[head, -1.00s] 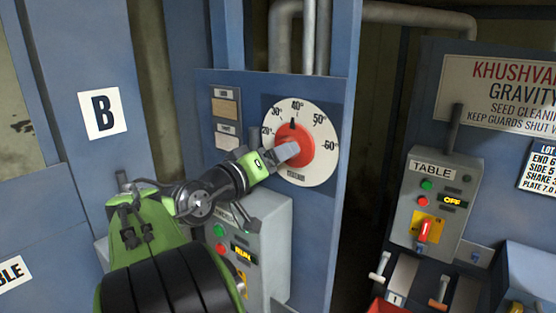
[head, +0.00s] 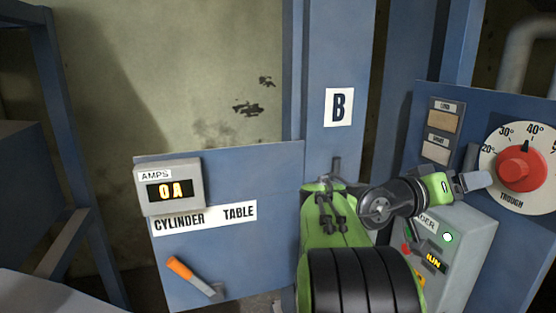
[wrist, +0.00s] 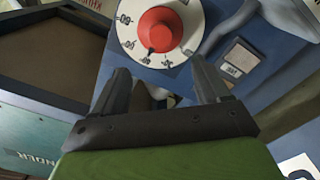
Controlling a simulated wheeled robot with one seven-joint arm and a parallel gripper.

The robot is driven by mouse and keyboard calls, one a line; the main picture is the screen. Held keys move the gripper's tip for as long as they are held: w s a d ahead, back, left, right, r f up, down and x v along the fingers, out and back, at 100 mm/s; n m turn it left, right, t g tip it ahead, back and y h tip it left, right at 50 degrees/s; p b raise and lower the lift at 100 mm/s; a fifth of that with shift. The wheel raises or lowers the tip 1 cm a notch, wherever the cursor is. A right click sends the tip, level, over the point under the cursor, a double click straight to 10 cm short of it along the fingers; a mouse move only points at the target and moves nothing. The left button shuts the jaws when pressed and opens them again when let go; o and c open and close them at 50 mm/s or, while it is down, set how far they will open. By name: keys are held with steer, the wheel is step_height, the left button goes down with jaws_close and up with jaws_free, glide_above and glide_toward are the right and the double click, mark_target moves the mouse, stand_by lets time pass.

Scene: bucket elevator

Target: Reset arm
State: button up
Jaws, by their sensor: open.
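My gripper (head: 476,182) is at the right of the head view, at the end of my green and black arm, beside the red dial knob (head: 521,169). The knob sits on a white round scale marked in degrees, labelled TROUGH, with its black pointer near 40°. In the wrist view my gripper (wrist: 164,95) has its two grey fingers spread apart with nothing between them. The red knob (wrist: 160,29) shows beyond the fingertips there, apart from them.
A grey control box (head: 455,250) with a lit RUN display stands below the dial, partly behind my arm. At left, an AMPS meter (head: 170,187) reads 0A above a CYLINDER TABLE panel with an orange-handled lever (head: 190,275).

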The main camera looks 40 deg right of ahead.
steer(key=w+a+f+n+t+y+b, duration=0.6)
steer(key=w+a+f+t, duration=0.7)
steer(key=a+f, duration=0.4)
steer(key=s+a+f+n+y+b, duration=0.1)
steer(key=s+a+f+n+y, duration=0.1)
steer(key=a, duration=0.6)
steer(key=s+a+f+n+y+b, duration=0.1)
steer(key=s+a+f+n+y, duration=0.1)
steer(key=a+f+n+y, duration=0.2)
steer(key=s+a+f+n+y+b, duration=0.1)
steer(key=a+f+y, duration=0.3)
steer(key=a, duration=0.9)
step_height(320, 180, down, 3)
steer(key=shift+s+f+n+y, duration=0.25)
steer(key=shift+s+n, duration=0.2)
steer(key=shift+n, duration=0.45)
steer(key=shift+a+r, duration=0.1)
